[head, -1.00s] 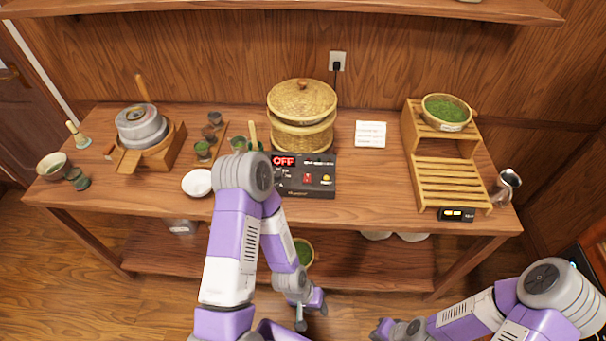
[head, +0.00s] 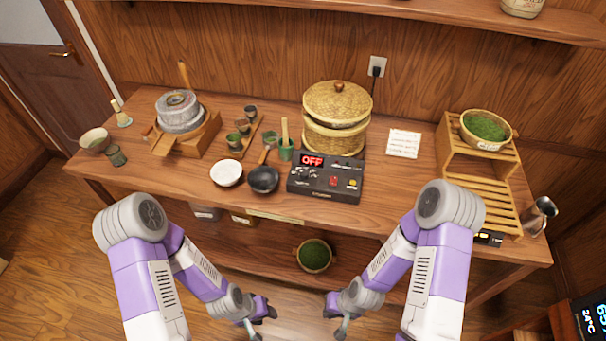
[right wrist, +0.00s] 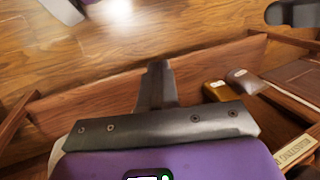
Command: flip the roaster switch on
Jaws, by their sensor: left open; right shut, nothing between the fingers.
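The roaster is a woven basket with a lid (head: 336,118) above a dark control panel (head: 325,178) on the table. My left gripper (head: 258,325) hangs low in front of the table, apart from everything. My right gripper (head: 336,320) is also low in front of the table, shut and empty, well below the panel. In the right wrist view, the right gripper (right wrist: 157,75) shows over the floor, its fingers together.
A dark bowl (head: 263,180) and a white bowl (head: 226,173) stand left of the panel. A white card (head: 404,143) and a wooden rack (head: 470,180) are to the right. The table edge lies between my grippers and the panel.

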